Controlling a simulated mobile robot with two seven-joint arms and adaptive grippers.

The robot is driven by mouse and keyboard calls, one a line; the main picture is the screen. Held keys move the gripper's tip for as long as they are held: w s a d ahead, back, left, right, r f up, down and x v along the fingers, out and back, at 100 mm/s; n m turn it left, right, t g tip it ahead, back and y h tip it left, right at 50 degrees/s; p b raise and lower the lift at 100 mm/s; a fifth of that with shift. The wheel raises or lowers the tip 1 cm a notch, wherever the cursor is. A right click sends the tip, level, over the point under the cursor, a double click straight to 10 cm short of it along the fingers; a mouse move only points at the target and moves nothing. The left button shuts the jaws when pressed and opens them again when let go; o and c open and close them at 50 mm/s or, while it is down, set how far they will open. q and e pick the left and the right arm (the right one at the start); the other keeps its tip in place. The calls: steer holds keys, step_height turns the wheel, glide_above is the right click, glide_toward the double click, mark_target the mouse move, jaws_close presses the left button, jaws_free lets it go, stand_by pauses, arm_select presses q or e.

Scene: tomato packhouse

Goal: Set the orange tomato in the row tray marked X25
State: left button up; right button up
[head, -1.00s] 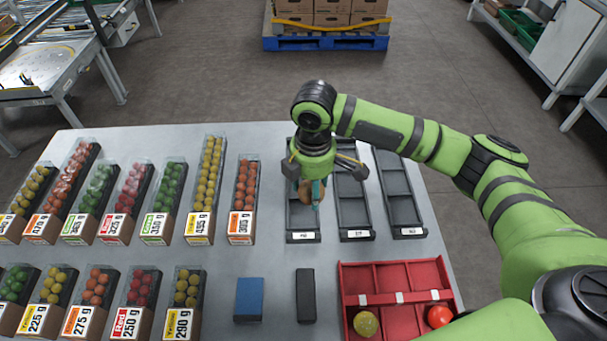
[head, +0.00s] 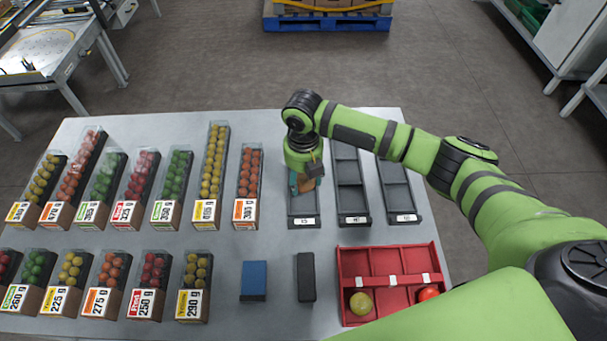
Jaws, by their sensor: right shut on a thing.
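My right gripper (head: 306,186) is over the leftmost of three dark row trays (head: 303,211), shut on a small orange thing that looks like the orange tomato (head: 305,184). The fingers and wrist cover most of it. I cannot tell whether it touches the tray. The middle row tray (head: 352,200) and the right row tray (head: 397,190) look empty. Each tray has a white label at its near end, too small to read surely. My left gripper is not in view.
Filled, labelled tomato packs (head: 207,213) crowd the left.

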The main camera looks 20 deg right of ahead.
step_height(320, 180, down, 4)
steer(key=b, duration=0.3)
steer(key=shift+b, duration=0.3)
steer(key=shift+f+b, duration=0.35)
steer(key=shift+f, duration=0.5)
steer(key=o, duration=0.6)
steer(key=shift+c, duration=0.2)
steer(key=shift+r, duration=0.1)
steer(key=shift+r+p, duration=1.7)
steer(key=shift+p, duration=0.35)
